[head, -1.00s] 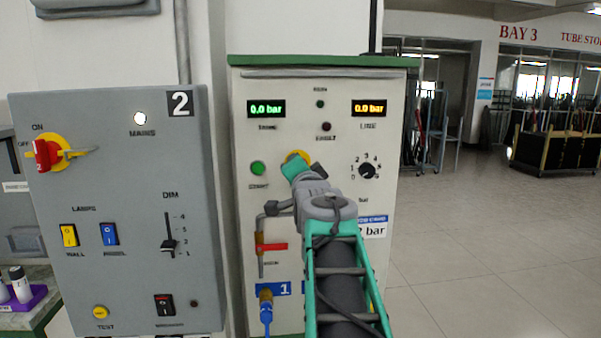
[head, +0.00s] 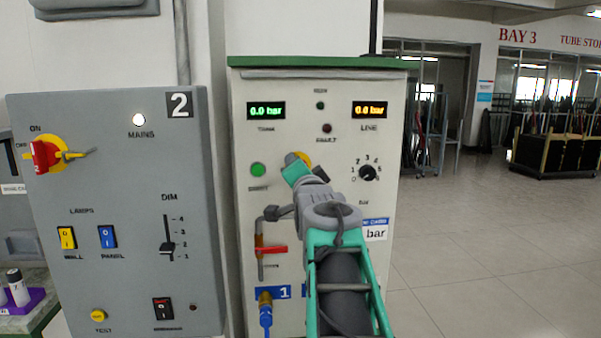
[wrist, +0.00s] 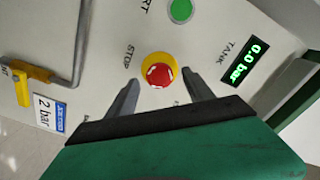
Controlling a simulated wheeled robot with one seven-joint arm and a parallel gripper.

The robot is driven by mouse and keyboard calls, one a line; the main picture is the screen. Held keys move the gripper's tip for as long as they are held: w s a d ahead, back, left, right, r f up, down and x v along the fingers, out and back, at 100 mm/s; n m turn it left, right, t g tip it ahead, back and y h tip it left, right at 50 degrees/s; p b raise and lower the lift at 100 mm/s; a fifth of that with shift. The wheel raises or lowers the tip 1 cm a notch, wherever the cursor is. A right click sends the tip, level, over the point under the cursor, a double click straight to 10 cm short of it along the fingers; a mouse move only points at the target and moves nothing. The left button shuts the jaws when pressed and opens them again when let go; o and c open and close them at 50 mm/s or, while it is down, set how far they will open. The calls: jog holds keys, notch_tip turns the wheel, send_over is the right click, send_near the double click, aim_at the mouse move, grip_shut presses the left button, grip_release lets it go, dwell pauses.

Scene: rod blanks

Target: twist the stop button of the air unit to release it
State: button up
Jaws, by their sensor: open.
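The stop button is a red mushroom head (wrist: 160,76) on a yellow ring, seen in the wrist view beside the word STOP on the air unit's pale front. In the head view, only part of the yellow ring (head: 305,158) shows, and my gripper hides the red head. My gripper (head: 298,166) is in front of the button. In the wrist view, my gripper's two grey fingers (wrist: 162,80) are spread, one on each side of the button, with nothing held. I cannot tell how deep the tips reach or whether they touch it.
The air unit (head: 330,88) also carries a green start button (head: 258,170), a black selector knob (head: 367,172), a red-handled valve (head: 271,250) and a blue hose connector (head: 265,310). A grey switch panel (head: 130,190) stands close on the left. Open floor (head: 470,240) lies right.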

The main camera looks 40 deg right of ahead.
jog(key=b+v, duration=0.1)
jog(key=v, duration=0.5)
jog(key=shift+a, duration=0.1)
